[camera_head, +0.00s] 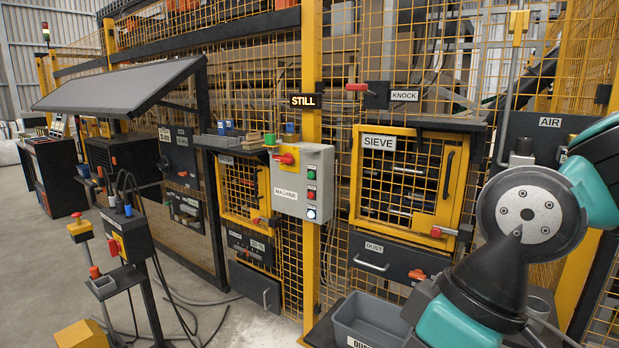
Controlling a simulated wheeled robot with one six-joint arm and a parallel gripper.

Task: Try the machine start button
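The grey control box labelled MACHINE (287,208) is mounted on the yellow post in the middle of the view. Its right side has a column of small buttons: a green button (311,174) at the top, a red button (311,194) below it, and a pale, lit-looking button (311,212) at the bottom. A red rotary handle on a yellow plate (286,157) sits at its upper left. A sign above reads STILL (303,100). My arm fills the lower right, apart from the box. My gripper's fingers do not show.
A caged door labelled SIEVE (410,183) stands right of the box, with a DUST drawer (387,262) below. A grey bin (367,322) is at the bottom. A black post with a yellow-black control box (127,236) stands at left. Cables lie on the open floor between.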

